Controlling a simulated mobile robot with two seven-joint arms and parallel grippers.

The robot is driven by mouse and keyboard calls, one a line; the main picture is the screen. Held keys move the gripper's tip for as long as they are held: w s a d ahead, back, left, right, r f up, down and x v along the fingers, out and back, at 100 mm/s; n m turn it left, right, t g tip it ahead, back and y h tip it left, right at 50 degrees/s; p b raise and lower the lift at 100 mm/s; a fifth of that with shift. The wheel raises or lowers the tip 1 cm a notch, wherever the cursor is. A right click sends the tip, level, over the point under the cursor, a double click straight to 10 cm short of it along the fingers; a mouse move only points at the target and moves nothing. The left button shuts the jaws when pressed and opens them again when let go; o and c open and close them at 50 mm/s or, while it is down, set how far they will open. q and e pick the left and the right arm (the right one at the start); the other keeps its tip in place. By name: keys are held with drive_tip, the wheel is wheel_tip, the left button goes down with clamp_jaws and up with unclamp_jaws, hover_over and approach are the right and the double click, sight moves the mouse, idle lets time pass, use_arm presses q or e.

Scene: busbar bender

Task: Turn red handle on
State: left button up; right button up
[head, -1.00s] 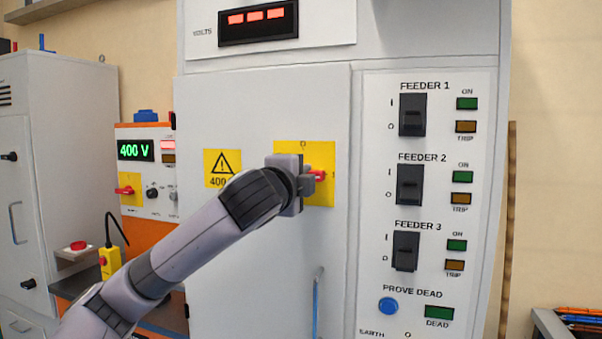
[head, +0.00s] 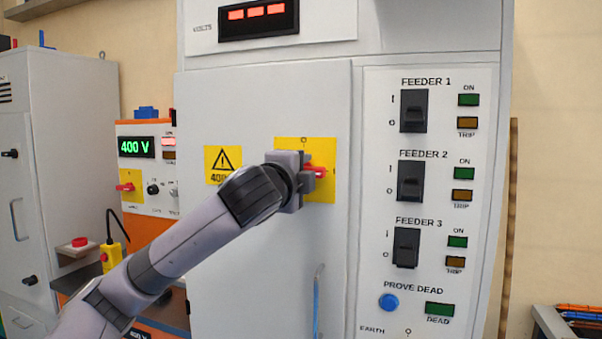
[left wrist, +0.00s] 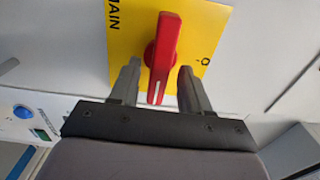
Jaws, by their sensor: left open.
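The red handle (head: 316,172) sits on a yellow plate (head: 320,145) on the grey cabinet door. In the left wrist view the red handle (left wrist: 162,58) stands between my two fingers, with a gap on each side, on the yellow plate (left wrist: 205,30) marked MAIN. My left gripper (head: 311,175) is open around the handle. In the left wrist view its fingertips (left wrist: 158,75) flank the handle's white-marked end. In the head view the gripper hides part of the handle and plate. My right gripper is not in view.
Right of the door is a panel with three black feeder switches (head: 411,182), lamps and a blue button (head: 388,302). A vertical door handle (head: 318,300) is below the plate. An orange unit reading 400 V (head: 137,148) stands to the left.

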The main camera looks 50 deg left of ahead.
use_arm(q)
drive_tip(key=b+v, duration=0.1)
drive_tip(key=v, duration=0.6)
drive_tip(key=shift+b, duration=0.3)
drive_tip(key=shift+a, duration=0.1)
drive_tip(key=w+d+f+h, duration=0.25)
drive_tip(key=w+f, duration=0.25)
drive_tip(key=f, duration=0.3)
drive_tip(key=w+d+f+h, duration=0.2)
drive_tip(key=w+f+h, duration=0.15)
drive_tip(key=f, duration=0.45)
drive_tip(key=w+d+f+n+g+h, duration=0.1)
drive_tip(key=d+f+n+g+h, duration=0.3)
drive_tip(key=f, duration=1.2)
drive_tip(key=s+d+f+n, duration=0.1)
drive_tip(key=s+d+f, duration=0.4)
drive_tip(key=f, duration=0.4)
drive_tip(key=s+d+f+n+h, duration=0.1)
drive_tip(key=s+d+f+n, duration=0.1)
drive_tip(key=s+d+f, duration=0.4)
drive_tip(key=s+d+f+n, duration=0.2)
drive_tip(key=s+d+f, duration=0.3)
drive_tip(key=s+f, duration=0.3)
wheel_tip(320, 180, down, 4)
drive_tip(key=shift+s+d+r+g+h+p, duration=0.1)
drive_tip(key=shift+s+d+g+h+p, duration=0.2)
drive_tip(key=shift+g+h+p, duration=0.15)
